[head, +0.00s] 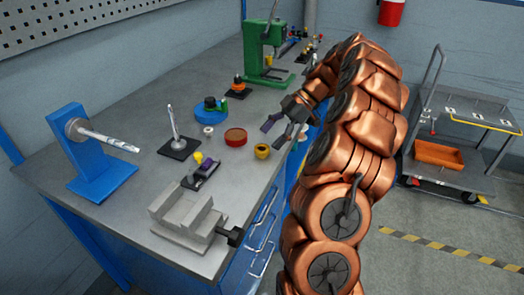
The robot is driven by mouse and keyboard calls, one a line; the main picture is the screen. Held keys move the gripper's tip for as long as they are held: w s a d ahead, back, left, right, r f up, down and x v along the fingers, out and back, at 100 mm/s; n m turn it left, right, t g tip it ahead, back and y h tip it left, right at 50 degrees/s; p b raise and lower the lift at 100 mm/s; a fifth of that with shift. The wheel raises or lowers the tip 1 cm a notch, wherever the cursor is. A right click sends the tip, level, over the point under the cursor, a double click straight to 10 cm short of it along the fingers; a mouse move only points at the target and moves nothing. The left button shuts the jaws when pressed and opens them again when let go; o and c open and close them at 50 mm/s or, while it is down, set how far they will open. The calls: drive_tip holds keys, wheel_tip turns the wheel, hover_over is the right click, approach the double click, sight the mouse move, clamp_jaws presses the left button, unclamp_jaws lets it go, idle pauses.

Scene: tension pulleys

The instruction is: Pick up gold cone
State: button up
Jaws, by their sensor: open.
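A small gold, rounded piece with a dark opening on top (262,151) stands near the right edge of the grey workbench (135,165). It looks like the gold cone, though its exact shape is too small to tell. My gripper (279,133) is open and empty, reaching over the bench from the right. Its fingers are above and slightly right of the gold piece, apparently apart from it. A smaller yellow knob (197,158) sits on a dark block to the left.
A red round tin (235,137) and a small pale spool (208,131) stand left of the gold piece. A grey vise (188,218), a spike on a black base (179,146), a blue stand (93,160) and a green press (262,52) surround it.

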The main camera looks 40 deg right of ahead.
sight(262, 148)
drive_tip(key=shift+s+p+x, duration=0.2)
drive_tip(key=shift+p+x, duration=0.4)
drive_tip(key=shift+x, duration=2)
drive_tip(key=shift+d, duration=0.1)
drive_tip(key=c, duration=1.3)
